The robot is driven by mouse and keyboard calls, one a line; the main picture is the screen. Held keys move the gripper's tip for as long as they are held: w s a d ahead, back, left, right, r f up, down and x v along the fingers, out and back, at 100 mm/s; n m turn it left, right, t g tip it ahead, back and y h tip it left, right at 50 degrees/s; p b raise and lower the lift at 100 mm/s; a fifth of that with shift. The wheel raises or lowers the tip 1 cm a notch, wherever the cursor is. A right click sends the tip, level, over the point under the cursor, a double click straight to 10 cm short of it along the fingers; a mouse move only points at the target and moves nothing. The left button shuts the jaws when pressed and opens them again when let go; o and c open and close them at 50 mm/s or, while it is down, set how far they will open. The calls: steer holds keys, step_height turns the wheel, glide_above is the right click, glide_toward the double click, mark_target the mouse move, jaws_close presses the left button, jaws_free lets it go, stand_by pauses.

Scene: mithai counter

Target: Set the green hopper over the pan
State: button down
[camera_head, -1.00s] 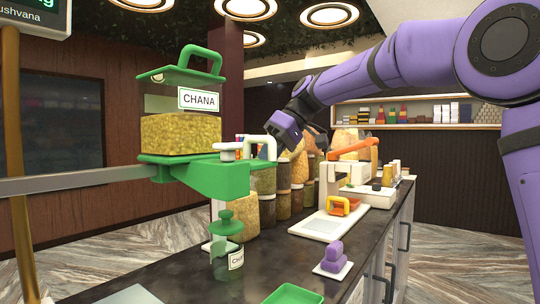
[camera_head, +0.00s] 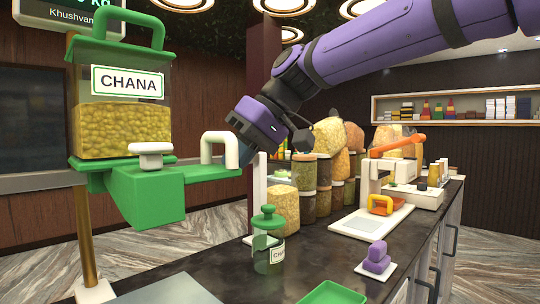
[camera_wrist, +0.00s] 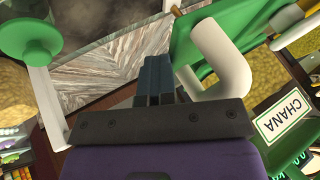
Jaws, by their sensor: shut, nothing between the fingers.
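The green hopper (camera_head: 150,190) is at the left. It has a green lid, a clear bin of yellow grain labelled CHANA, and a green arm ending in a white handle (camera_head: 218,136). My gripper (camera_head: 245,155) is shut and empty, pointing down close beside the handle. In the wrist view the shut fingers (camera_wrist: 153,80) are just left of the white handle (camera_wrist: 222,62); I cannot tell whether they touch. A flat grey plate (camera_head: 165,287), seemingly the pan, lies on the counter at the lower left, partly cut off by the frame.
A green-lidded jar (camera_head: 268,240) stands below the handle. A purple item on a white base (camera_head: 376,260) and a green tray (camera_head: 333,293) are at the front. A white machine with an orange lever (camera_head: 398,160) and several grain jars (camera_head: 308,185) stand behind. A display post (camera_head: 88,240) rises at left.

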mark_target(202, 167)
steer(key=s+a, duration=0.4)
stand_by(0.4)
